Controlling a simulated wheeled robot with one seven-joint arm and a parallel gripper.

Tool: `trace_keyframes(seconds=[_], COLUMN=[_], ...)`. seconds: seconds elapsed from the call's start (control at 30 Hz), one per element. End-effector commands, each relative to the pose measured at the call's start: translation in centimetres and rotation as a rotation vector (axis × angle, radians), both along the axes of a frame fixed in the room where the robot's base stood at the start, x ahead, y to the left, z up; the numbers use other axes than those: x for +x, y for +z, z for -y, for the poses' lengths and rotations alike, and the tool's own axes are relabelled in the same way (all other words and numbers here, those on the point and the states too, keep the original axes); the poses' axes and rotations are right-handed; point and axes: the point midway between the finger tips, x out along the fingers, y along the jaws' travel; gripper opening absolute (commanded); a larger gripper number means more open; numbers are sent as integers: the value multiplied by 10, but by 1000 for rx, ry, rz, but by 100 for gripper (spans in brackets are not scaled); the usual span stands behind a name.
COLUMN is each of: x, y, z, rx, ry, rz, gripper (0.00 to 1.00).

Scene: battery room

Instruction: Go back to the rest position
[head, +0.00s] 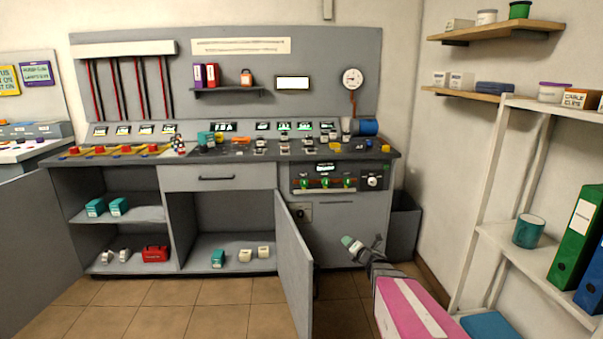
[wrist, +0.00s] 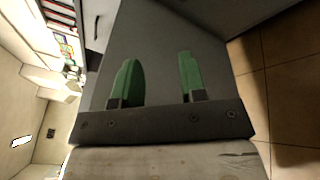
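My gripper (head: 363,245) is at the lower middle right of the head view, in front of the grey workbench's right-hand cabinet and to the right of an open cabinet door (head: 294,262). In the wrist view my gripper (wrist: 158,82) shows two green-padded fingers standing apart, with nothing between them. A flat grey panel (wrist: 160,35) lies behind the fingers there. My arm, with a pink section, reaches in from the lower right of the head view.
The workbench (head: 217,178) has open shelves holding teal boxes (head: 95,207) and a red box (head: 155,253). Another door (head: 30,225) stands open at left. A white shelf rack (head: 480,200) with binders (head: 577,240) stands close on the right. Tiled floor (head: 190,315) is clear in front.

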Motion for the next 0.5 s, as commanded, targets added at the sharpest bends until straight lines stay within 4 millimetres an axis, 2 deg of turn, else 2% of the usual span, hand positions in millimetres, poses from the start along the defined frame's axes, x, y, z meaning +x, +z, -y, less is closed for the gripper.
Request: trace_keyframes(seconds=[0.07,0.27,0.37,0.5], x=[-3,-17,-34,-67], y=[6,4,-2,-13], z=[12,43,53,60], rx=[114,443,619,864], ry=[-138,-493,-669,-918], rz=[-93,-330,-447,-607], gripper=[38,38,38,38])
